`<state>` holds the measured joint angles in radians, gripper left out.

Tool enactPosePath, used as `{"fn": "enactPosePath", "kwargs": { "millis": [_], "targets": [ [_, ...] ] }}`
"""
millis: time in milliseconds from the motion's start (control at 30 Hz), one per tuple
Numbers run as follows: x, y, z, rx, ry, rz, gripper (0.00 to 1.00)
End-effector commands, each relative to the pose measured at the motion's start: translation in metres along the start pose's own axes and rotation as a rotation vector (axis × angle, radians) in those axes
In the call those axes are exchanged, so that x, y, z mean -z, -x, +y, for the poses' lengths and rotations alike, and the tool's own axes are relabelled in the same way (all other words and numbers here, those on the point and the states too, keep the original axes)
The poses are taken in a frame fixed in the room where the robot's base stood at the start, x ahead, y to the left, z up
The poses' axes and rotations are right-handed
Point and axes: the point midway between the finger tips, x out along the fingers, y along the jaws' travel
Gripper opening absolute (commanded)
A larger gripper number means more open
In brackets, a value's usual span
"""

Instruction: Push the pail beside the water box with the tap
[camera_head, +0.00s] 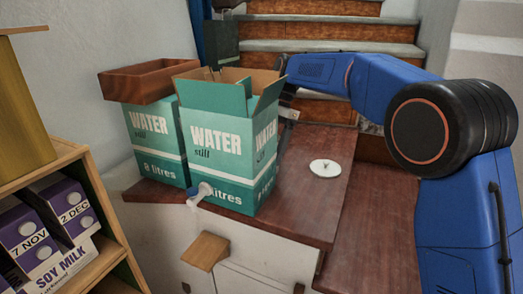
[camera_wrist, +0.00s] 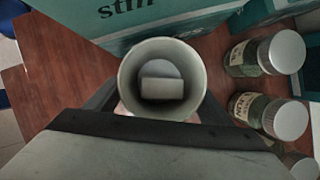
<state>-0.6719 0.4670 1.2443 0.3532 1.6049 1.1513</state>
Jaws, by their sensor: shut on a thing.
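The front water box (camera_head: 222,150) is teal and white with open top flaps, and a blue and white tap (camera_head: 200,194) sticks out low on its front. A second water box (camera_head: 152,145) stands behind it at left. In the wrist view, my gripper (camera_wrist: 160,108) is shut on a pale, round, open-topped vessel, which I take for the pail (camera_wrist: 128,78). A pale blocky shape shows inside it. A teal box side (camera_wrist: 150,20) marked "still" is close beyond the pail; I cannot tell which box. In the head view, the front box hides my gripper and the pail.
Jars with pale lids (camera_wrist: 287,52) stand right of the pail in the wrist view. A white disc (camera_head: 325,168) lies on the brown counter (camera_head: 300,215). A wooden tray (camera_head: 140,82) tops the rear box. A shelf with soy milk cartons (camera_head: 65,215) is at left.

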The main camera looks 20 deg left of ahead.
Motion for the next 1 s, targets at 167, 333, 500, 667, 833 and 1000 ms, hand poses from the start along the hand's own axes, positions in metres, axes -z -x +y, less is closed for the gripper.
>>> {"fn": "enactPosePath", "kwargs": {
  "millis": [167,333,500,667,833,1000],
  "targets": [
    [0.014,0.006,0.011,0.001,-0.003,0.001,0.42],
    [0.026,0.011,0.021,0.001,-0.002,0.001,0.42],
    [0.033,0.013,0.027,0.000,-0.002,0.000,0.42],
    [0.035,0.014,0.028,0.000,-0.001,0.000,0.42],
    [0.035,0.014,0.028,0.000,-0.001,0.000,0.42],
    [0.035,0.014,0.028,0.000,-0.001,0.000,0.96]
  ]
}}
